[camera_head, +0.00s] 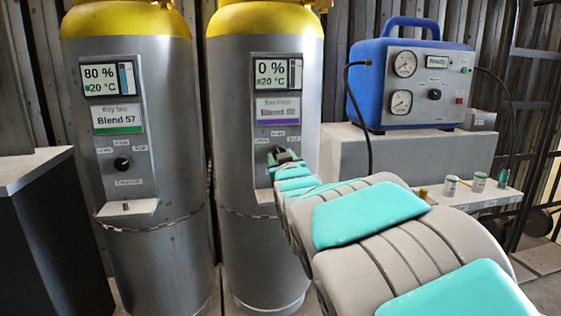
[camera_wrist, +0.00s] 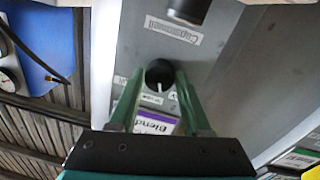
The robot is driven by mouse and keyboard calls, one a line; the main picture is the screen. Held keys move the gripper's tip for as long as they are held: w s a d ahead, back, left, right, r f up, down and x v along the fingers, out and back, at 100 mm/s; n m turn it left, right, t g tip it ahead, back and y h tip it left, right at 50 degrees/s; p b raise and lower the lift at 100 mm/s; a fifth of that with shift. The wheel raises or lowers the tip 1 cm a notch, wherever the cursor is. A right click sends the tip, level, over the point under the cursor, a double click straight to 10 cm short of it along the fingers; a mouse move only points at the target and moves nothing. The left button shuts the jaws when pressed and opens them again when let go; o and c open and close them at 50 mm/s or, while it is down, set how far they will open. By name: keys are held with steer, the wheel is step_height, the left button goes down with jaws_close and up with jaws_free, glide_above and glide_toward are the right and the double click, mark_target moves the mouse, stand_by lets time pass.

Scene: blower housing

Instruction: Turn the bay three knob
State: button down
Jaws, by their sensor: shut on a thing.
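The bay three knob (camera_wrist: 158,72) is a small black round knob with a white pointer line, on the grey panel of the right-hand cylinder. In the wrist view, the green fingers of my gripper (camera_wrist: 160,82) are shut on it, one on each side. In the head view my gripper (camera_head: 283,158) reaches that panel, and the arm and gripper hide most of the knob. The panel's display (camera_head: 277,73) above reads 0 % and 20 °C. A label with a purple band (camera_head: 277,110) lies between display and knob.
The left cylinder (camera_head: 127,225) has its own black knob (camera_head: 122,164) and a display reading 80 %. A blue unit with gauges (camera_head: 408,75) stands on a grey block at right.

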steer(key=n, duration=0.3)
steer(key=shift+d+n+b, duration=0.1)
steer(key=shift+n+b, duration=0.25)
steer(key=shift+n, duration=2.05)
steer(key=shift+c, duration=1.8)
jaws_free()
steer(key=shift+s, duration=0.1)
